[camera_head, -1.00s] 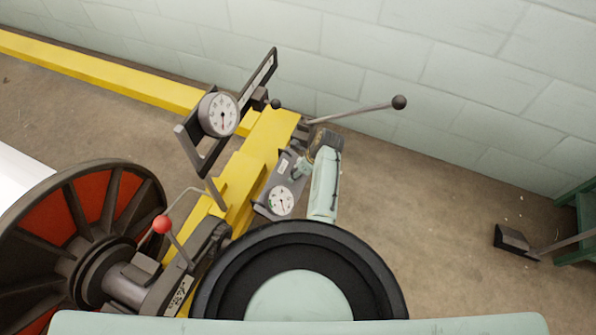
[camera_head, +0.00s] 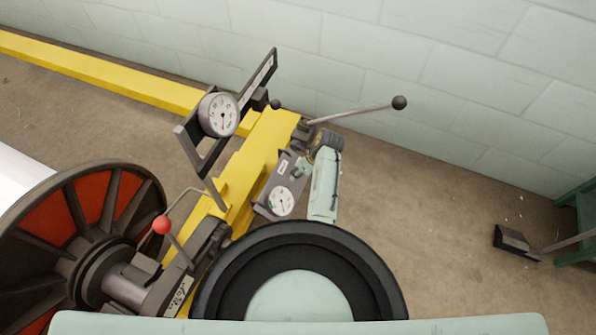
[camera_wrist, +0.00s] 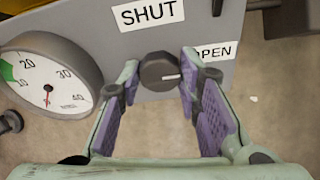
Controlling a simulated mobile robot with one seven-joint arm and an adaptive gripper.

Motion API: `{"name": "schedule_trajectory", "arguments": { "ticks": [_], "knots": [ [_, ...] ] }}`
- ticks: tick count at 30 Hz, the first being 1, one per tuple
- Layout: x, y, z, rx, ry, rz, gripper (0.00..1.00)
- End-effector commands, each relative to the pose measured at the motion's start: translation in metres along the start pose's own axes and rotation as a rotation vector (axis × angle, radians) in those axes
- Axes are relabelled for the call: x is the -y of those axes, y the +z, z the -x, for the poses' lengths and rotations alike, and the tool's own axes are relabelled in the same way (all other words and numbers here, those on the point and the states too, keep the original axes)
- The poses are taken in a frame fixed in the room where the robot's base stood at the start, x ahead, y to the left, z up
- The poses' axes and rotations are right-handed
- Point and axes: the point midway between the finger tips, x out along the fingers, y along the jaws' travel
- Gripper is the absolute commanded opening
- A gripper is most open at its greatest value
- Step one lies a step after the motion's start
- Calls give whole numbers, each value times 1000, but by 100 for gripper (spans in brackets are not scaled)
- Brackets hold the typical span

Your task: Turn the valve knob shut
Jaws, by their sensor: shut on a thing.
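The valve knob (camera_wrist: 158,72) is a small dark round knob on a grey panel in the wrist view. Its white mark points right, on the side of the OPEN label (camera_wrist: 222,51), which my right finger partly covers. The SHUT label (camera_wrist: 147,12) is above the knob. My gripper (camera_wrist: 160,70) has a fingertip at each side of the knob and is shut on it. In the head view my gripper (camera_head: 304,170) is at the panel (camera_head: 277,180); the knob cannot be made out there.
A pressure gauge (camera_wrist: 47,80) sits left of the knob on the panel. A larger dial (camera_head: 219,114) stands on a bracket above the yellow beam (camera_head: 262,140). A ball-ended lever (camera_head: 360,110) sticks out behind my arm.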

Motion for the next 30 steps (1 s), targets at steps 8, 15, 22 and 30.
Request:
{"name": "schedule_trajectory", "arguments": {
  "ticks": [8, 15, 22, 30],
  "knots": [
    [-1, 0, 1, 0, -10, 48, 4],
    [-2, 1, 2, -1, -41, 196, 4],
    [-3, 0, 2, 0, -84, 403, 4],
    [-3, -1, 0, 0, -137, 654, 4]
  ]
}}
